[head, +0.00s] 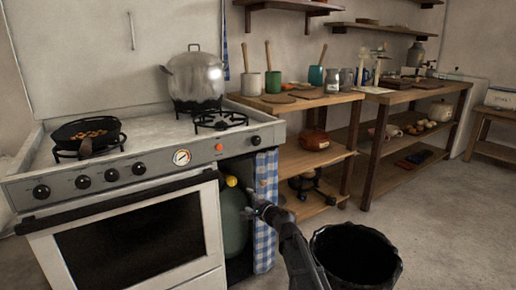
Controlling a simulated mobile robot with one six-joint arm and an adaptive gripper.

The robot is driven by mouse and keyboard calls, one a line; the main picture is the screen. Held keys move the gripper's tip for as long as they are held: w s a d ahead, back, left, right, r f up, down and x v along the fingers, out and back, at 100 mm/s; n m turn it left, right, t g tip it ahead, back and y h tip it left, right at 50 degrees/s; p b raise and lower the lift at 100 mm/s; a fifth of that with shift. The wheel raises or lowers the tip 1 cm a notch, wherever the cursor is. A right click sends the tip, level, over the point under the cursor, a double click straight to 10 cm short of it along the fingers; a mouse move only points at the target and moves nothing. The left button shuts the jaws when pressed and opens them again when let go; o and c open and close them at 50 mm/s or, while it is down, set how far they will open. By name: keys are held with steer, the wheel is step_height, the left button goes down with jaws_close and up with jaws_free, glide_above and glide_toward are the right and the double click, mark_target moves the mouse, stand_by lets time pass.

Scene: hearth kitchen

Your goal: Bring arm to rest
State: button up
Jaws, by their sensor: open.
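My arm reaches up from the bottom of the head view, and my gripper (256,205) is at its end, in front of the blue checked cloth at the stove's right side. The gripper is small and dark here. Its jaws are open, and I see nothing held between them. I cannot tell whether it touches the cloth.
A stove (130,190) with a pan of food (87,130) and a steel pot (195,77) stands left. A gas cylinder (233,222) sits beside it. A black bin (355,258) is right of my arm. Wooden shelves (300,101) line the wall. Floor at right is clear.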

steer(key=s+d+f+n+g+h+p, duration=0.25)
steer(key=s+d+n+g, duration=0.2)
steer(key=s, duration=0.35)
steer(key=s+d+f+n+g+h+p, duration=0.1)
steer(key=s+d+f+n+g+p, duration=0.3)
steer(key=s, duration=0.3)
steer(key=s+d+r+n+g+h+p, duration=0.1)
steer(key=s+d+n+g+h+p, duration=0.35)
steer(key=s+d, duration=0.9)
step_height(320, 180, up, 37)
steer(key=a+m+h+p, duration=0.1)
steer(key=h+p, duration=0.1)
steer(key=p, duration=3.5)
steer(key=shift+r+h, duration=0.15)
steer(key=shift+h, duration=0.25)
